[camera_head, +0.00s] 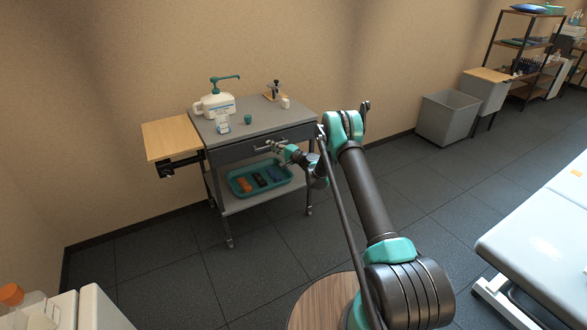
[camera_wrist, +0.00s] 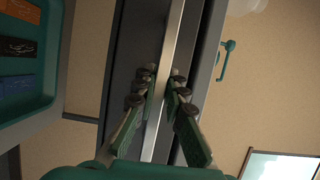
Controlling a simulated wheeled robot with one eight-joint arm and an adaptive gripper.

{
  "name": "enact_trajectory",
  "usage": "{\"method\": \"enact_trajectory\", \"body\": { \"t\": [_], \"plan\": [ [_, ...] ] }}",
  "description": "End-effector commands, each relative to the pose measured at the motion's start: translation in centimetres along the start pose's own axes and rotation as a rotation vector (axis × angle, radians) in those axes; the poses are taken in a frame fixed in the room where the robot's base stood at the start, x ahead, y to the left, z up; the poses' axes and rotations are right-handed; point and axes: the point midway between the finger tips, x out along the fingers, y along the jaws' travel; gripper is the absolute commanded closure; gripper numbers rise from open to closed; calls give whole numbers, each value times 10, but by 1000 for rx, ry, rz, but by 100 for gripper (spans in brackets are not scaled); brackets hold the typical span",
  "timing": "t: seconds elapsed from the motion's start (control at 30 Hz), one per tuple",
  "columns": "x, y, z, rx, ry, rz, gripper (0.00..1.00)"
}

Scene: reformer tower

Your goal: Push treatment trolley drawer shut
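The grey treatment trolley (camera_head: 226,197) stands against the wall in the head view. Its dark drawer front (camera_head: 236,153) is just below the top; how far it stands out is hard to tell. My gripper (camera_head: 270,147) is at the drawer front, its fingers spread. In the wrist view my gripper (camera_wrist: 162,77) has one finger on each side of a long silver bar (camera_wrist: 180,40) along the dark drawer front (camera_wrist: 125,70). The fingers look apart; whether they touch the bar is unclear.
A teal tray (camera_head: 238,190) with small coloured boxes lies on the lower shelf. A pump bottle (camera_head: 216,104), small cups and a box stand on top. A wooden side leaf (camera_head: 172,138) juts left. A white couch (camera_head: 540,235) is at right. Floor before the trolley is clear.

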Motion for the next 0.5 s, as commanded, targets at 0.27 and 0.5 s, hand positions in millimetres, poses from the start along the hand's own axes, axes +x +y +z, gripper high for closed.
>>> {"method": "enact_trajectory", "body": {
  "t": [0.27,0.5],
  "plan": [
    [-1,0,-1,0,1,0,55],
    [-1,0,0,0,0,0,55]
  ]
}}
